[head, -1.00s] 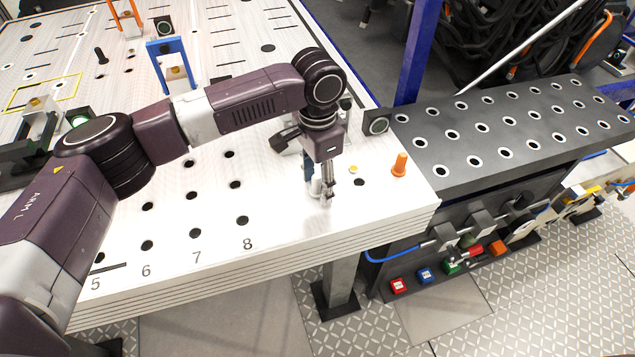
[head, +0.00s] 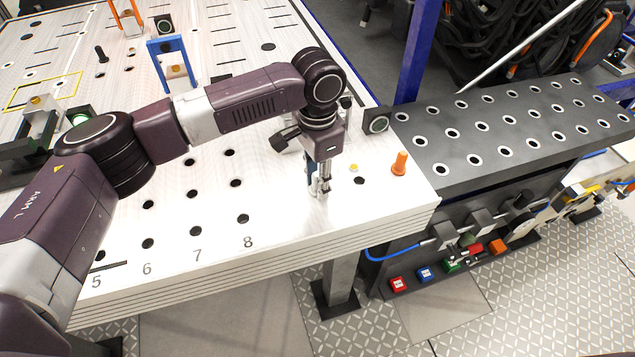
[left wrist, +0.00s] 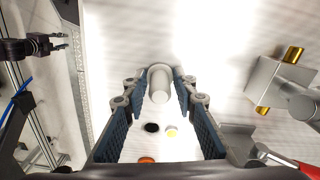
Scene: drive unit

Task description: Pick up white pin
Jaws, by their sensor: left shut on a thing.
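The white pin (left wrist: 160,84) stands between the fingers of my left gripper (left wrist: 159,92) in the left wrist view, its rounded end towards the camera. The left gripper is shut on it. In the head view my left gripper (head: 319,188) points down close over the white table, near its front right corner. The pin is mostly hidden by the fingers there. I cannot tell whether its lower end is clear of the table. My right gripper (left wrist: 60,43) shows small at the upper left of the left wrist view, its fingers apart and empty; it is outside the head view.
An orange pin (head: 399,164) stands right of the left gripper, with a small yellow piece (head: 353,167) and a dark hole (head: 359,181) between. A grey rack with several ringed holes (head: 446,169) adjoins on the right. Numbered holes on the white table (head: 270,215) lie left.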

